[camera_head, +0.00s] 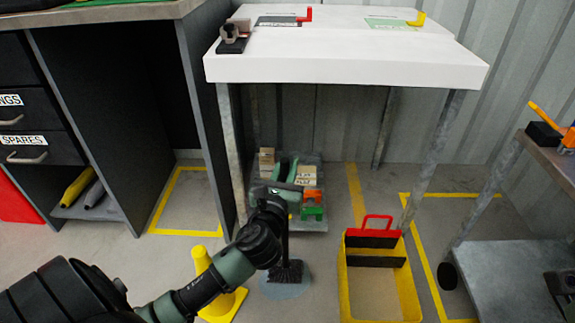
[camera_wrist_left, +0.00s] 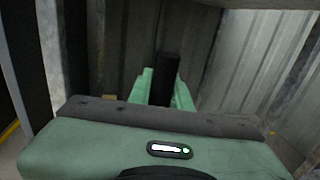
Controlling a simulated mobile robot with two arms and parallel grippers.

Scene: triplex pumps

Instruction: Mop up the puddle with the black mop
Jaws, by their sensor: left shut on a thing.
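The puddle (camera_head: 287,291) is a blue-grey round patch on the floor in the head view, between a yellow cone and a yellow tote. The black mop (camera_head: 286,272) stands about upright with its bristled head over the puddle, seeming to touch it. My left gripper (camera_head: 287,172) reaches in above it and is shut on the mop's handle. In the left wrist view, the black handle top (camera_wrist_left: 168,68) shows between the green fingers of the gripper (camera_wrist_left: 163,90). My wrist hides part of the handle in the head view. My right gripper is not in view.
The yellow cone (camera_head: 229,300) stands left of the puddle, partly behind my arm. The yellow tote (camera_head: 345,290) with a red handle is close on the right. A white table (camera_head: 350,70) is overhead, with a loaded low platform (camera_head: 313,226) beneath.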

